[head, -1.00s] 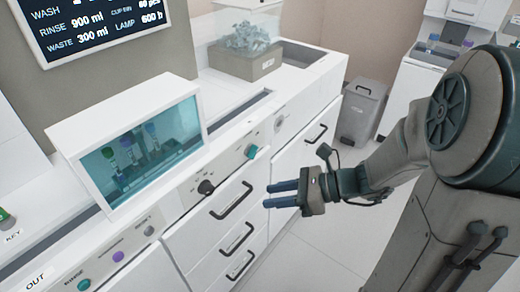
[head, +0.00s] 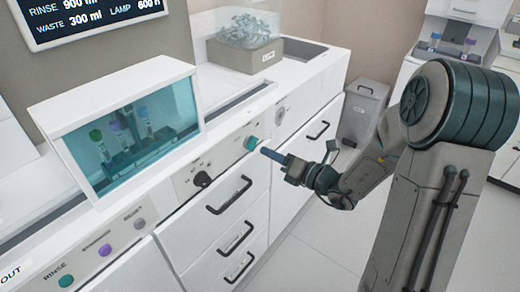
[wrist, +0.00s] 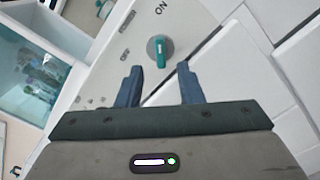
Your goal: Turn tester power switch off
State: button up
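A teal rotary knob on a round grey base, with "ON" printed near it, sits on the sloped white panel; it shows in the head view (head: 252,143) and the wrist view (wrist: 160,50). I take it as the power switch. Its handle stands roughly upright in the wrist view. My gripper is open and empty, with blue fingers, just short of the knob in the head view (head: 266,153). In the wrist view (wrist: 159,67) the fingertips lie to either side below the knob, apart from it.
A black knob (head: 202,179) is left of the teal one on the same panel. White drawers with dark handles (head: 229,196) lie below. A teal-windowed box (head: 130,137) with tubes stands above left. A grey bin (head: 361,112) stands behind right; floor before the drawers is clear.

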aim_at(255, 146)
jog(key=x, duration=0.5)
jog(key=shift+d, duration=0.1)
grip_shut()
